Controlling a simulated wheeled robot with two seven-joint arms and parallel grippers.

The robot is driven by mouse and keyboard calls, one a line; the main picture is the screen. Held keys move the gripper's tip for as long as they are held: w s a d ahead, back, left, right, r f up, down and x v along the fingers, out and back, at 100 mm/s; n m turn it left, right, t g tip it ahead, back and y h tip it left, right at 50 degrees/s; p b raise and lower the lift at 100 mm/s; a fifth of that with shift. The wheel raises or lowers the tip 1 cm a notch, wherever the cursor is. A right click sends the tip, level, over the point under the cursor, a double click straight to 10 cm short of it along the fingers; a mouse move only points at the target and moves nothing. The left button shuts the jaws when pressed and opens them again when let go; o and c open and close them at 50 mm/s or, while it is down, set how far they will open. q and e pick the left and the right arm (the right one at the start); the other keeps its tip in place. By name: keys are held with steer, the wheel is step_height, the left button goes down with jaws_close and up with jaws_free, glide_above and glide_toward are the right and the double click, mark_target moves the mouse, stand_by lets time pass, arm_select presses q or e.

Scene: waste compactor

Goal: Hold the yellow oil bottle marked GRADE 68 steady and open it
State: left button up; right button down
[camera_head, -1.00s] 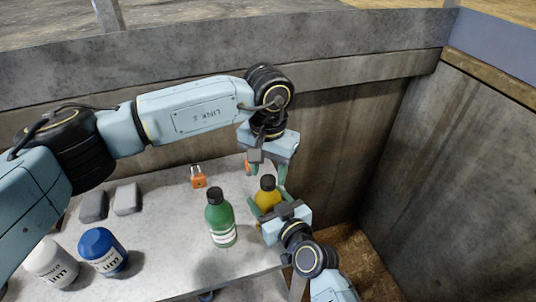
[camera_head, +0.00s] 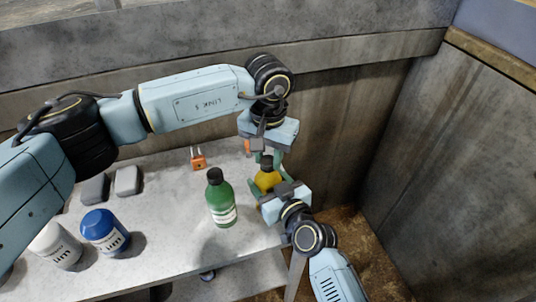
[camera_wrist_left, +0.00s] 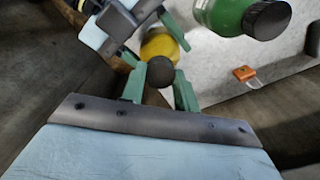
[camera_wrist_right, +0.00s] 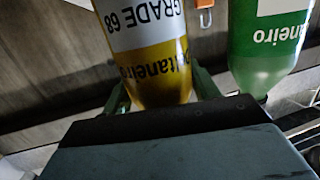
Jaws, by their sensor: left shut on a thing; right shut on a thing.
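My left gripper (camera_head: 267,158) points down from above and is shut on the bottle's black cap (camera_head: 267,161). In the left wrist view the dark cap (camera_wrist_left: 160,72) lies between the green fingers, with the yellow body beyond.
A green bottle (camera_head: 221,202) with a black cap stands close to the left of the yellow one. A blue-capped bottle (camera_head: 104,232), a white bottle (camera_head: 56,246), grey blocks (camera_head: 127,181) and an orange padlock-like item (camera_head: 198,160) are on the table (camera_head: 168,205). A concrete wall (camera_head: 340,130) rises behind.

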arm_select(q)
steer(key=n, duration=1.3)
steer(key=shift+n, duration=0.4)
steer(key=n, duration=0.3)
steer(key=shift+n, duration=0.4)
steer(key=n, duration=0.3)
steer(key=shift+n, duration=0.3)
steer(key=n, duration=0.3)
steer(key=shift+n, duration=0.3)
steer(key=n, duration=0.3)
steer(key=shift+n, duration=0.4)
steer(key=n, duration=0.3)
steer(key=shift+n, duration=0.4)
steer(key=n, duration=0.3)
steer(key=shift+r+n, duration=0.1)
steer(key=shift+n, duration=0.2)
steer(key=n, duration=0.5)
steer(key=shift+n, duration=0.3)
steer(key=n, duration=0.5)
steer(key=shift+n, duration=0.4)
steer(key=n, duration=0.6)
